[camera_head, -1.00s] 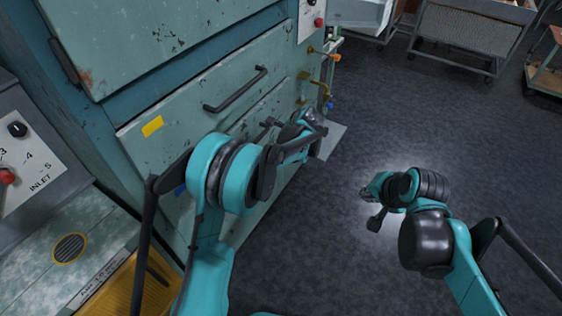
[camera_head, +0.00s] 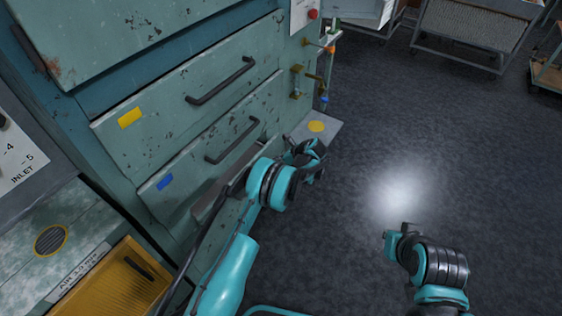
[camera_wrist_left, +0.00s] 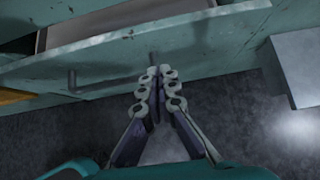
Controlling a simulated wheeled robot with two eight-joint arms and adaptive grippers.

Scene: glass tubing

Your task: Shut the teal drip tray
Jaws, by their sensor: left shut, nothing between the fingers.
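A low teal tray (camera_wrist_left: 225,28) stands partly pulled out of the machine in the left wrist view, its grey inside (camera_wrist_left: 110,28) showing behind the front. Its dark bar handle (camera_wrist_left: 100,85) is on the front face. In the head view the open tray's grey inside (camera_head: 222,184) shows below the blue-labelled drawer, with my left arm hiding much of its front. My left gripper (camera_wrist_left: 160,72) is shut and empty, its tips close to the tray front by the handle; I cannot tell whether they touch. My right gripper (camera_head: 396,235) is above the floor, away from the machine; its fingers are unclear.
Two flush drawers with yellow (camera_head: 130,117) and blue (camera_head: 165,182) labels sit above the tray. Brass valves (camera_head: 297,80) stick out at the machine's right end, above a grey plate with a yellow disc (camera_head: 317,126). Dark floor (camera_head: 380,140) is clear to the right. Carts stand far back.

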